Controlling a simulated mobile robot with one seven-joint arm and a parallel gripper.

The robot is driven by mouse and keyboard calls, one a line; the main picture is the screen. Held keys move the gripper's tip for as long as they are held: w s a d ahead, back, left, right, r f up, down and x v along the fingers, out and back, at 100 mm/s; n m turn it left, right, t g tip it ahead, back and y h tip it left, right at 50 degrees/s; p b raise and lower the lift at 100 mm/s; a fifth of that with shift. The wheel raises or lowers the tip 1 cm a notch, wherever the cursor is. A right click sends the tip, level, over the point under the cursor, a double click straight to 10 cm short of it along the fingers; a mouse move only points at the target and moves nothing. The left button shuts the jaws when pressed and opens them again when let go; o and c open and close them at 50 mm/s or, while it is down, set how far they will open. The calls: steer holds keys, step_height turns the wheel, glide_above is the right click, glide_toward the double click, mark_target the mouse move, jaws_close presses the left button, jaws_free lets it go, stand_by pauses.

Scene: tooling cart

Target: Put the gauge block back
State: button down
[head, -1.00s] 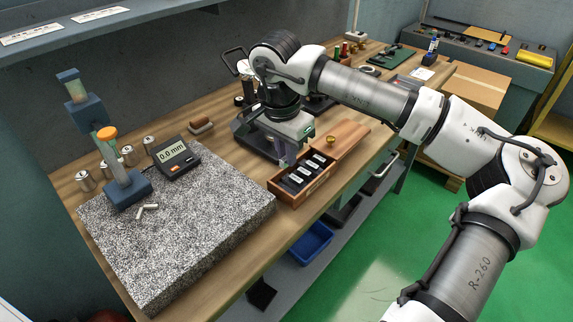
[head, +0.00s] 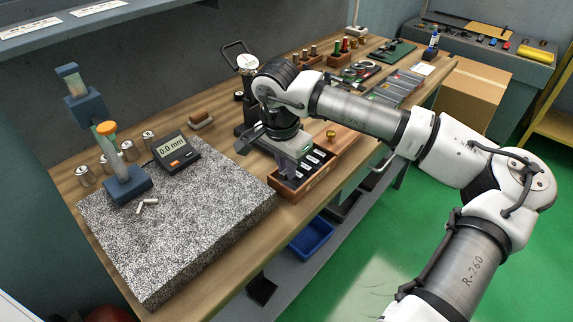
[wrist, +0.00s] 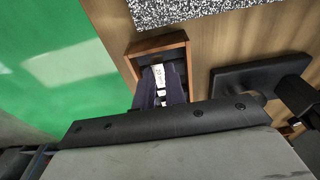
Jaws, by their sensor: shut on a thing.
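The wooden gauge block case (head: 314,184) stands open on the bench, right of the granite plate. Its dark insert holds several white-labelled blocks (head: 319,156). My gripper (head: 287,172) points down over the case's near-left part. In the wrist view my gripper (wrist: 161,90) is shut on a small block with a white, lettered face (wrist: 158,74), between the dark fingers. The case's end wall (wrist: 156,44) shows just beyond the fingertips. The block's lower end and whether it touches the insert are hidden.
A dial gauge stand (head: 246,85) is behind my gripper. A brass knob (head: 331,134) is at the case's far end.

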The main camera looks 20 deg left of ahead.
mark_target(282, 174)
steer(key=shift+f, duration=0.25)
steer(key=c, duration=1.5)
jaws_free()
steer(key=shift+o, duration=0.2)
steer(key=shift+r, duration=0.1)
steer(key=shift+r+p, duration=0.6)
step_height(282, 174, up, 12)
steer(key=s+b, duration=0.1)
steer(key=b, duration=0.1)
steer(key=shift+s+a, duration=0.2)
steer(key=shift+a, duration=0.05)
steer(key=shift+f, duration=0.1)
